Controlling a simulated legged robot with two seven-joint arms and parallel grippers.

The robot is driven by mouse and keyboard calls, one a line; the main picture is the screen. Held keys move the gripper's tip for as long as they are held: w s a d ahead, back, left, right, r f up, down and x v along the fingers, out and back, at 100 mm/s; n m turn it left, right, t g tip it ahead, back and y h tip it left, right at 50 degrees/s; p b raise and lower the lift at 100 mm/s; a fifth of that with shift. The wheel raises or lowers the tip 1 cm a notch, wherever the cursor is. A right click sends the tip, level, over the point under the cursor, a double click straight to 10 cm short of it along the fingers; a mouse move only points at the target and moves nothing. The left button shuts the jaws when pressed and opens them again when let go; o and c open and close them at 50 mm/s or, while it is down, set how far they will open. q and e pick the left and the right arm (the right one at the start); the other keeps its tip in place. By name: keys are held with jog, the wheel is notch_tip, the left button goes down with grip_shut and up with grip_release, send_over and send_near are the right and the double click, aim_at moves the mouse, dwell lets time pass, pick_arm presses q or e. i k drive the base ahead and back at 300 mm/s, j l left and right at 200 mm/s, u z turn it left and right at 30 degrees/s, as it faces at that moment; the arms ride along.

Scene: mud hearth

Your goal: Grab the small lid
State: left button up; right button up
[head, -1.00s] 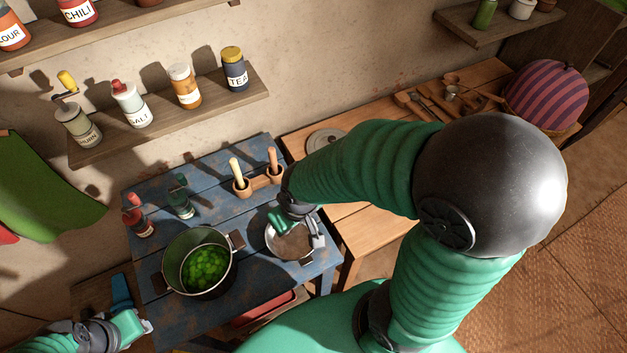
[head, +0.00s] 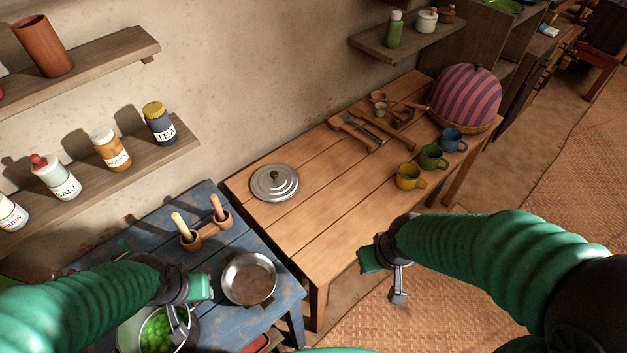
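A small round silver lid (head: 285,191) with a dark knob lies flat on the back left part of the wooden table (head: 318,237). My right gripper (head: 384,279) is open and empty in front of the wooden table's front edge, to the right of and nearer than the lid. My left gripper (head: 192,308) looks open and appears above the pot (head: 128,337) of green pieces, partly covering it. It is apart from the lid.
A small metal pan (head: 249,279) and a wooden holder (head: 206,236) with two handled tools stand on the blue table (head: 287,298). Yellow (head: 408,180), green (head: 431,158) and blue (head: 451,140) mugs, utensils (head: 355,136) and a striped dome (head: 466,96) occupy the wooden table's right. Its middle is clear.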

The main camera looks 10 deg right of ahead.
aim_at(272, 182)
jog(key=z, duration=0.5)
jog(key=l+z, duration=0.35)
jog(key=z, duration=0.15)
jog(key=i+l+z, duration=0.15)
jog(key=l+z, duration=0.3)
jog(key=i+l+z, duration=0.15)
jog(key=z, duration=0.35)
jog(key=i+l+u, duration=0.2)
jog(key=i, duration=0.2)
jog(key=i+l+u, duration=0.15)
jog(key=i+l, duration=0.15)
jog(key=i+u, duration=0.15)
jog(key=u, duration=0.35)
jog(key=i+u, duration=0.1)
jog(key=u, duration=0.35)
jog(key=i+u, duration=0.15)
jog(key=u, duration=0.35)
jog(key=i+l+u, duration=0.1)
jog(key=u, duration=0.35)
jog(key=i+l+u, duration=0.1)
jog(key=u, duration=0.4)
jog(key=i+u, duration=0.15)
jog(key=u, duration=0.35)
jog(key=i+l+u, duration=0.1)
jog(key=u, duration=0.4)
jog(key=i+l+u, duration=0.15)
jog(key=u, duration=0.3)
jog(key=i+l+u, duration=0.15)
jog(key=u, duration=0.35)
